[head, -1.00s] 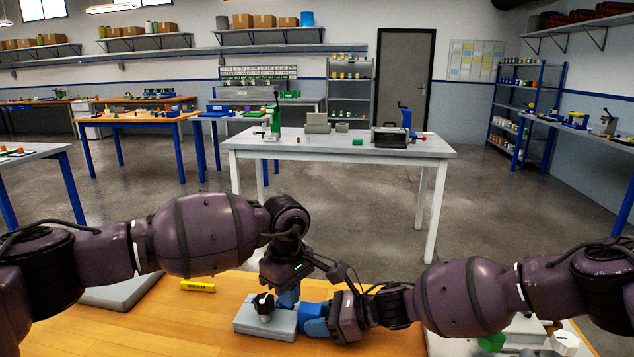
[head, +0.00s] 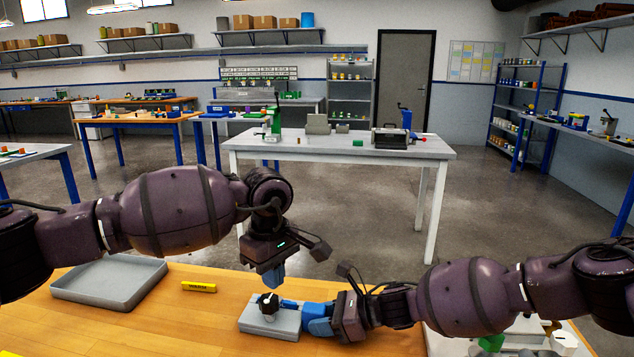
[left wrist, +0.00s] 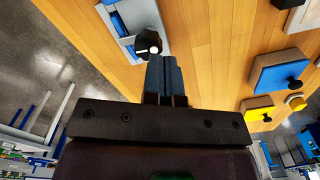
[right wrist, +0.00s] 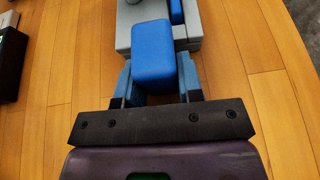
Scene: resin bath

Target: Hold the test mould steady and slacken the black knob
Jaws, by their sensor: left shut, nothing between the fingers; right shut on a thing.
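The test mould (head: 285,327) is a grey block lying on the wooden bench, with the upright black knob (head: 268,302) on it. The knob shows a white mark in the left wrist view (left wrist: 150,43). My left gripper (head: 273,277) is shut and empty just above the knob, apart from it in the head view. Its blue fingers are pressed together in the left wrist view (left wrist: 165,80). My right gripper (right wrist: 157,78) is shut on the blue block (right wrist: 153,45) at the mould's right end. The mould's far side is partly out of the right wrist view.
A grey tray (head: 80,299) and a yellow marker (head: 198,287) lie on the bench to the left. Blue (left wrist: 275,72) and yellow (left wrist: 256,110) blocks with black knobs show in the left wrist view. Green and white items stand at the lower right. Bench around the mould is bare.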

